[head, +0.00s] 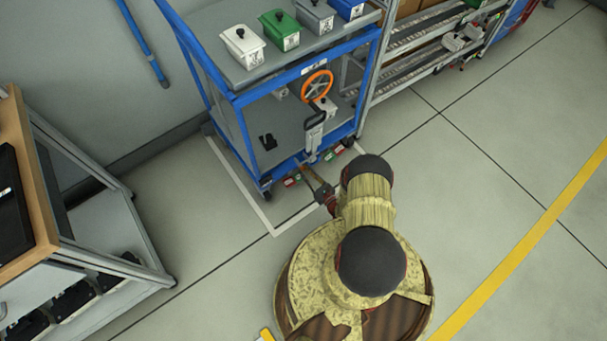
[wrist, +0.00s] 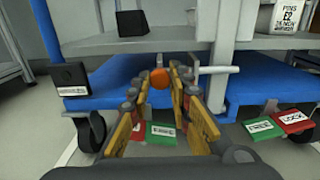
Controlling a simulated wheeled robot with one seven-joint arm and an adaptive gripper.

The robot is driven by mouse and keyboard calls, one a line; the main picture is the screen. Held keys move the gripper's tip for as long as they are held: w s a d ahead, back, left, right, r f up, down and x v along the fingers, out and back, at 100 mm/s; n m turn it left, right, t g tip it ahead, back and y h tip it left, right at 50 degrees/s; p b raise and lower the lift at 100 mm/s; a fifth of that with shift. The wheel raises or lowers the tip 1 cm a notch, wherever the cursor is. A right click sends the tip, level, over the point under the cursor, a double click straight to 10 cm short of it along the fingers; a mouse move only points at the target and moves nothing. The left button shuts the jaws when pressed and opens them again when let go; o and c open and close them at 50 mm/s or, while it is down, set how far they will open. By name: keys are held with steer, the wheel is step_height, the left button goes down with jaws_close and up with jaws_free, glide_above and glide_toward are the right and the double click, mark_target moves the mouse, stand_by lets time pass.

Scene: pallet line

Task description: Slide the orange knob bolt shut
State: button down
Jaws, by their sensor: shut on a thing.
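The orange knob (wrist: 159,87) of the bolt is in the middle of the wrist view, at the lower blue frame of the cart. My gripper (wrist: 159,77) is shut on it, with one yellow-padded finger on either side. A short grey metal bar (wrist: 213,70) shows just right of the fingers; I cannot tell whether it belongs to the bolt. In the head view my gripper (head: 306,170) reaches the low front edge of the blue cart (head: 241,134), and the knob cannot be made out there. How far the bolt is slid cannot be told.
A green FREE label (wrist: 262,129) and a red LOCK label (wrist: 293,121) sit low at right. A black box (wrist: 70,78) is at left above a caster wheel (wrist: 90,130). An orange handwheel (head: 317,86) is higher on the cart. Open floor lies right.

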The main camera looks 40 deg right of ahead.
steer(key=shift+d, duration=0.25)
steer(key=c, duration=1.7)
jaws_free()
steer(key=shift+o, duration=0.4)
steer(key=s, duration=1.2)
steer(key=shift+d, duration=0.15)
